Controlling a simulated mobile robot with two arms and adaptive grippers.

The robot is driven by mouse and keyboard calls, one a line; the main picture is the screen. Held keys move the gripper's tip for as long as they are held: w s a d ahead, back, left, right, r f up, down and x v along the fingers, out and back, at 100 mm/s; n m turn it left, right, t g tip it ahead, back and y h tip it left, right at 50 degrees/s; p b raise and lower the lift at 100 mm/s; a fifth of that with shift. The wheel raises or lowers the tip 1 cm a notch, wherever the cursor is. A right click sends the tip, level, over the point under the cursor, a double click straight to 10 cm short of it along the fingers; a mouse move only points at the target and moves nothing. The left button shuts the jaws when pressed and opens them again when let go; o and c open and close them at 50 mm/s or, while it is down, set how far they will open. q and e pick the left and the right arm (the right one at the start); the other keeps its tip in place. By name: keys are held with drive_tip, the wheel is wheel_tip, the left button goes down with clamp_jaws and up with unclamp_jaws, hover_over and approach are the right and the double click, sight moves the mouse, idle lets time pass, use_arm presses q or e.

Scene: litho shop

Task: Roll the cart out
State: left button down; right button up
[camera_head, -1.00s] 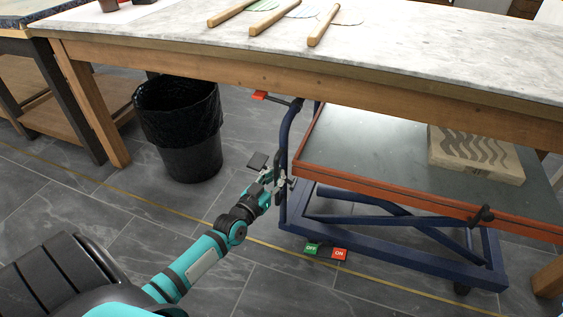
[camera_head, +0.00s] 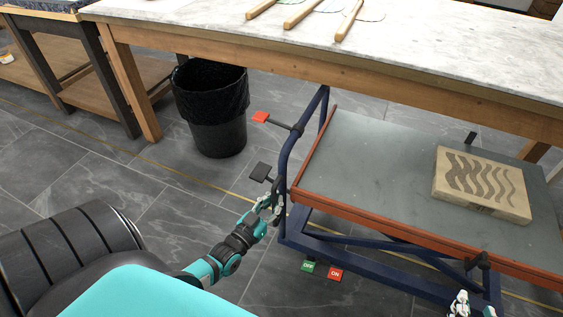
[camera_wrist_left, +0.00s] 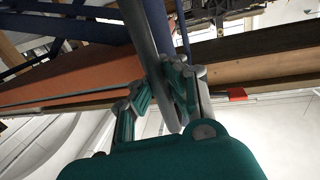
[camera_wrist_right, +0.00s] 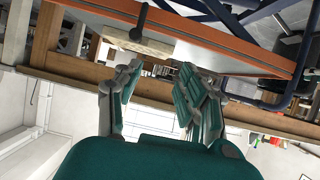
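The cart has a dark blue tube frame (camera_head: 284,160) and a grey top (camera_head: 370,160) with an orange-red rim. It stands partly under the stone-topped table, its near side out in front. A pale block with dark wavy stripes (camera_head: 482,184) lies on the top. My left gripper (camera_head: 272,200) is at the cart's left upright; in the left wrist view its fingers (camera_wrist_left: 163,85) close around a grey-blue bar. My right gripper (camera_head: 461,305) is near the cart's front right corner, low in the picture; in the right wrist view its fingers (camera_wrist_right: 158,85) are apart and empty.
Green OFF and red ON pedals (camera_head: 322,269) sit low at the cart's front. Red (camera_head: 261,117) and black (camera_head: 260,171) paddles stick out left. A black bin (camera_head: 212,110) stands left of the cart. The table (camera_head: 400,50) overhangs its back. Floor in front is clear.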

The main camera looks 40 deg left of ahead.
use_arm(q)
drive_tip(key=s+d+p, duration=0.2)
drive_tip(key=s, duration=0.6)
drive_tip(key=s+d+p, duration=0.1)
drive_tip(key=s+p, duration=0.2)
drive_tip(key=s, duration=0.5)
drive_tip(key=shift+s+d, duration=0.3)
drive_tip(key=shift+d, duration=0.05)
use_arm(e)
drive_tip(key=s+d+f+g+h, duration=0.1)
drive_tip(key=s+d+f+g, duration=0.1)
drive_tip(key=s+f+g, duration=0.2)
drive_tip(key=s+d+f+g+h, duration=0.1)
drive_tip(key=s+f+g, duration=0.3)
drive_tip(key=s, duration=0.5)
drive_tip(key=shift+d+g, duration=0.6)
drive_tip(key=shift+d, duration=0.25)
use_arm(q)
drive_tip(key=c, duration=1.5)
unclamp_jaws()
drive_tip(key=shift+s, duration=0.15)
drive_tip(key=shift+o, duration=1.1)
use_arm(e)
drive_tip(key=shift+s, duration=0.1)
